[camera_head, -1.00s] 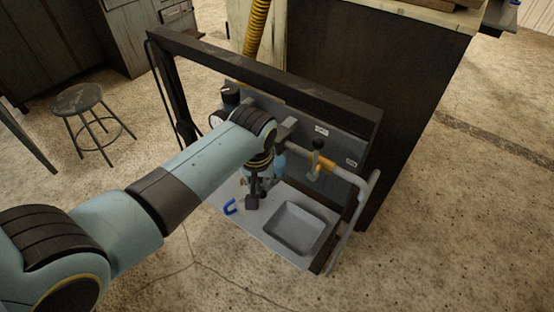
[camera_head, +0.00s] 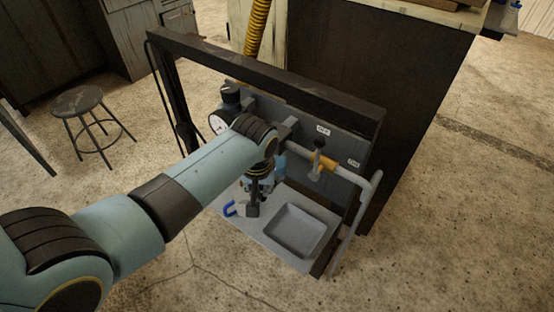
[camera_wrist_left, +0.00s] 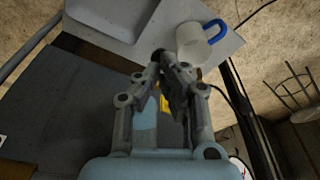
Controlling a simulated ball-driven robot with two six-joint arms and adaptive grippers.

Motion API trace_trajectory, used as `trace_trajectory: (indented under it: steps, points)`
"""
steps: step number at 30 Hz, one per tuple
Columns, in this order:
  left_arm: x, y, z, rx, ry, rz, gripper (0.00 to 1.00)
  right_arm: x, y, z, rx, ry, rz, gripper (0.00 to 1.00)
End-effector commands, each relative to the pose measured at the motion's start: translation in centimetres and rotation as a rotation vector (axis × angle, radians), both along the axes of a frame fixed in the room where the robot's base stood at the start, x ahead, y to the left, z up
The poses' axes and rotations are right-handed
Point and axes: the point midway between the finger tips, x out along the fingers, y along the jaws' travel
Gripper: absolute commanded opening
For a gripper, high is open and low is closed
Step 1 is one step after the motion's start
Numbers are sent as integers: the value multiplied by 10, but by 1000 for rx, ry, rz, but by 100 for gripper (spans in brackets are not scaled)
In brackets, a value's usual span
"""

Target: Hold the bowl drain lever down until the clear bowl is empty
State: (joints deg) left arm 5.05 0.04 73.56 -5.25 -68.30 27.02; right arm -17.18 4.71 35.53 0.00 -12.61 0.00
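My left gripper (camera_head: 253,209) reaches down in front of the rack panel, above the grey shelf (camera_head: 262,232). In the left wrist view its fingers (camera_wrist_left: 170,62) are drawn together at the tips, so it looks shut. A light-blue, see-through-looking part (camera_wrist_left: 146,122), possibly the clear bowl, shows behind the fingers, with a small yellow part (camera_wrist_left: 166,104) beside it. The drain lever cannot be made out, and the bowl's liquid level cannot be read. A white cup (camera_wrist_left: 190,42) with a blue handle stands just past the fingertips. My right gripper is not in view.
A grey square tray (camera_head: 298,231) sits on the shelf's right. A pipe with a yellow valve part (camera_head: 328,163) and a round gauge (camera_head: 218,122) are on the panel. A dark frame bar (camera_head: 290,80) runs above. A stool (camera_head: 82,105) stands left.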

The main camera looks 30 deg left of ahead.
Motion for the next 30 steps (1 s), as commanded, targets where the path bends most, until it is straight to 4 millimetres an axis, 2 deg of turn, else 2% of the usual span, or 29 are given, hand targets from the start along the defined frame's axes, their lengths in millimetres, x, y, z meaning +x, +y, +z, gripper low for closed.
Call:
trace_trajectory:
  steps: [19,30]
  points:
    - [1,0,-24,0,-1,0,0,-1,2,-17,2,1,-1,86]
    - [1,0,-22,0,-1,0,0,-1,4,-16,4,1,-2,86]
